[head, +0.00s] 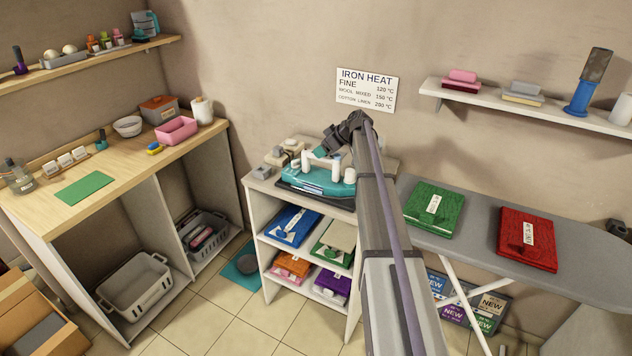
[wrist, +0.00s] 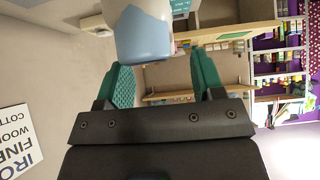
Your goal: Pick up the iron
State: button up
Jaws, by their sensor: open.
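The iron (head: 322,186) has a teal body and a white upper frame. It rests on a dark pad on top of the small white shelf unit in the head view. My gripper (head: 322,153) is at the iron's upper part, coming from the back right; exact contact is hard to tell. In the wrist view my gripper (wrist: 161,66) shows two teal fingers spread apart. A rounded white and pale-blue part (wrist: 146,35), seemingly of the iron, shows large between and just beyond the fingertips. It is cut off by the top edge.
Small grey and beige items (head: 281,157) stand beside the iron on the left. The ironing board (head: 475,220) at right bears a green folded cloth (head: 434,210) and a red one (head: 527,238). A sign (head: 367,90) hangs behind. A wooden counter (head: 50,217) stands at left.

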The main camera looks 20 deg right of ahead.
jog(key=b+x, duration=0.2)
jog(key=x, duration=0.2)
jog(key=shift+f, duration=0.2)
jog(key=shift+w+a+f, duration=0.1)
jog(key=shift+w+a, duration=0.05)
jog(key=shift+w, duration=0.05)
jog(key=shift+s+r, duration=0.1)
jog(key=shift+r, duration=0.1)
grip_shut()
